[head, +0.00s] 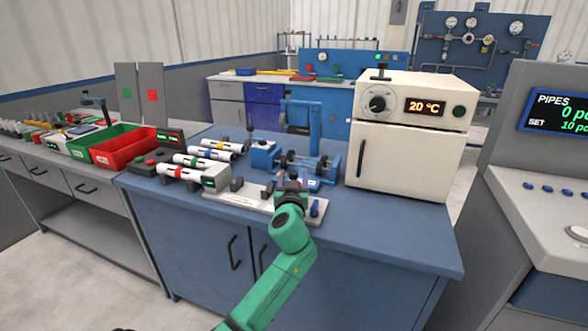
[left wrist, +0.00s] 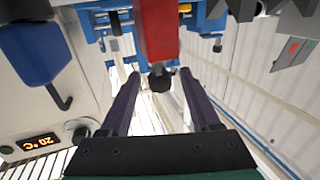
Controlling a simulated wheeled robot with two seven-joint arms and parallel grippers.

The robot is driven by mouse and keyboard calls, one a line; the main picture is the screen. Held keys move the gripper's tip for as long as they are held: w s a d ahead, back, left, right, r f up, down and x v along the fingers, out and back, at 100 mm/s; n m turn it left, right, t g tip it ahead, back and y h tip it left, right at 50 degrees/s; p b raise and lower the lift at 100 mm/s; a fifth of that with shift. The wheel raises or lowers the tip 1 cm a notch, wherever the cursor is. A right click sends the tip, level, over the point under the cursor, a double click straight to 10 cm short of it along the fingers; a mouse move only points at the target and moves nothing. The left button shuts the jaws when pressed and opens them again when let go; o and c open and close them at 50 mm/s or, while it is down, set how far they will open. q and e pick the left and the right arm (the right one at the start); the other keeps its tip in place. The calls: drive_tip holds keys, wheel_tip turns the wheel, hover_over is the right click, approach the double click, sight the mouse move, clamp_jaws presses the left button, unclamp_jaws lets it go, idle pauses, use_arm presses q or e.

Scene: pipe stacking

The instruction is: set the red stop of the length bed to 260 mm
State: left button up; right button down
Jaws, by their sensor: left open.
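The white length bed (head: 240,198) lies along the front of the blue bench, with a small grey readout box (head: 209,181) at its left end. My left gripper (head: 292,184) is at the bed's right part, and my green wrist hides much of that spot in the head view. In the left wrist view, the red stop (left wrist: 158,28) stands just beyond my left gripper (left wrist: 158,76). A black round knob (left wrist: 160,83) on the stop's near end sits between the two dark fingers, with gaps visible on both sides. The fingers are open. My right gripper is not in view.
A blue clamp device (head: 300,160) stands right behind the bed. A white oven (head: 412,130) reading 20 °C is to the right. Several white pipes (head: 200,162) lie to the left, near red (head: 123,150) and green bins. The bench's front right is clear.

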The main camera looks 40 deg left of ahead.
use_arm(q)
drive_tip(key=x, duration=0.4)
drive_tip(key=shift+r, duration=0.1)
drive_tip(key=shift+c, duration=0.3)
clamp_jaws()
drive_tip(key=shift+d, duration=0.1)
idle(0.9)
